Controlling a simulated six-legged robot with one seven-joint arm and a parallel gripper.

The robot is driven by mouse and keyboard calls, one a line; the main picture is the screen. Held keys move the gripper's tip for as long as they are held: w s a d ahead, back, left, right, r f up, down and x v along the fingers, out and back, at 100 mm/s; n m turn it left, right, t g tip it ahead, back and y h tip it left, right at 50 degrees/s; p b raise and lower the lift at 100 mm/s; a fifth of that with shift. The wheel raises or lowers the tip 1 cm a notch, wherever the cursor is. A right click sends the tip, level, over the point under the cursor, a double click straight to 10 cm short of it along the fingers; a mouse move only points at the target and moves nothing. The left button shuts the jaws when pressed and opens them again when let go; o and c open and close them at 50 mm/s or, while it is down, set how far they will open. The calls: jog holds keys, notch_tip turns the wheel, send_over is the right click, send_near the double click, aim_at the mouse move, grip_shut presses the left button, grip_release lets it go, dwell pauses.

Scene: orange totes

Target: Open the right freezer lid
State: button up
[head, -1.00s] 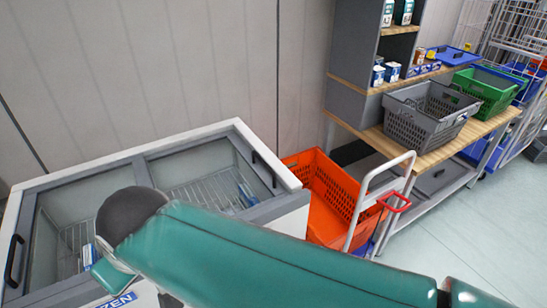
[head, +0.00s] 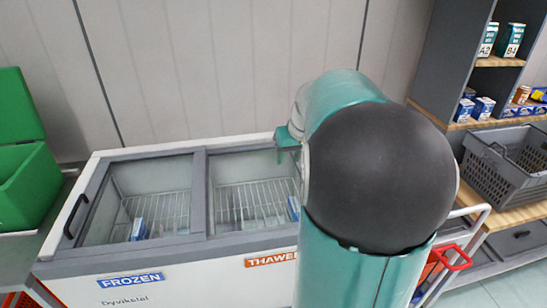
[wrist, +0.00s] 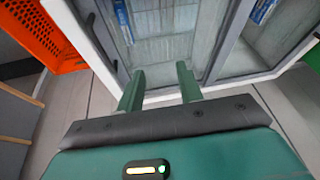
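The white chest freezer (head: 165,260) has two glass lids in grey frames. The left lid (head: 150,200) is over the side labelled FROZEN. The right lid (head: 235,170) is over the side labelled THAWED and looks closed; it also shows in the wrist view (wrist: 165,50). Its right part and its handle are hidden behind my arm in the head view. My gripper (wrist: 160,70) is open, with two green fingers apart and nothing between them, over the freezer's rear edge near the right lid. In the head view only a teal part of it shows beside my arm.
Wire baskets with blue-and-white packages lie under the glass. A wall stands close behind the freezer. An orange crate (wrist: 40,35) is beside it. A shelf with a grey basket (head: 505,170) stands at right, a green box (head: 25,180) at left.

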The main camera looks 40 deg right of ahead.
jog(key=s+d+f+m, duration=0.1)
jog(key=s+d+f, duration=0.15)
jog(key=d, duration=0.55)
jog(key=s+d+f+m, duration=0.1)
jog(key=s+d+f, duration=0.15)
jog(key=d, duration=0.45)
jog(key=shift+t, duration=0.4)
jog(key=x, duration=1.4)
jog(key=shift+s, duration=0.1)
jog(key=shift+c, duration=0.5)
grip_shut()
